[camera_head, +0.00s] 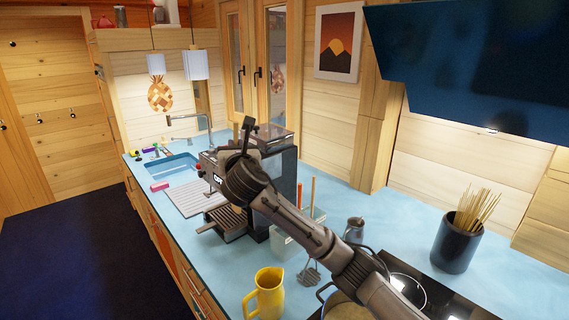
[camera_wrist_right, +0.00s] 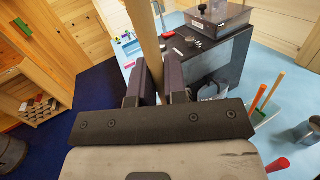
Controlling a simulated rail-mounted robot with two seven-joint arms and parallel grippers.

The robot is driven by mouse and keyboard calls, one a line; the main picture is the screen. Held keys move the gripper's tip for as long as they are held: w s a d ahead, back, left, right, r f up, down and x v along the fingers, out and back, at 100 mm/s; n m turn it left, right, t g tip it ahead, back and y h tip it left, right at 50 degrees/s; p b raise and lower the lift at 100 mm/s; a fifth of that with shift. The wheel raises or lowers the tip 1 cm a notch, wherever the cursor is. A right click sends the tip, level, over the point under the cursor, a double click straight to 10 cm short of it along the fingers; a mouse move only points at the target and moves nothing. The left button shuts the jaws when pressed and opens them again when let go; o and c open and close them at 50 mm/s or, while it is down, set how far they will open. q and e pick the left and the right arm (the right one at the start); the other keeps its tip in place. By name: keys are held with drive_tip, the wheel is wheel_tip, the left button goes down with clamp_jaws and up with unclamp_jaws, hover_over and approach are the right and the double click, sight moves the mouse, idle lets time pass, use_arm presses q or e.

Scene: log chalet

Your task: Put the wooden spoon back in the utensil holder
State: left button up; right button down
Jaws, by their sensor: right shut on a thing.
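My right arm reaches from the lower right of the head view, and its gripper (camera_head: 247,133) is above the coffee machine. In the right wrist view the right gripper (camera_wrist_right: 152,75) is shut on the pale handle of the wooden spoon (camera_wrist_right: 145,35); the spoon's far end is outside that view. My left gripper is not in view.
The coffee machine (camera_head: 283,172) stands just behind the utensil holder. A yellow jug (camera_head: 268,294) is at the counter's front edge. A black pot of thin sticks (camera_head: 455,244) stands at right. The hob (camera_head: 430,288) and a pan are at the bottom right.

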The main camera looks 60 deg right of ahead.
drive_tip(key=s+d+f+m+g+h, duration=0.1)
drive_tip(key=d+f+g, duration=0.3)
drive_tip(key=d, duration=0.6)
drive_tip(key=d+f+m+g+h, duration=0.3)
drive_tip(key=d+f, duration=0.3)
drive_tip(key=d, duration=0.4)
drive_tip(key=shift+s+m+g, duration=0.4)
drive_tip(key=shift+g, duration=0.1)
drive_tip(key=shift+r, duration=0.1)
wheel_tip(320, 180, down, 18)
drive_tip(key=b, duration=0.4)
drive_tip(key=shift+a, duration=0.15)
drive_tip(key=shift+r, duration=0.1)
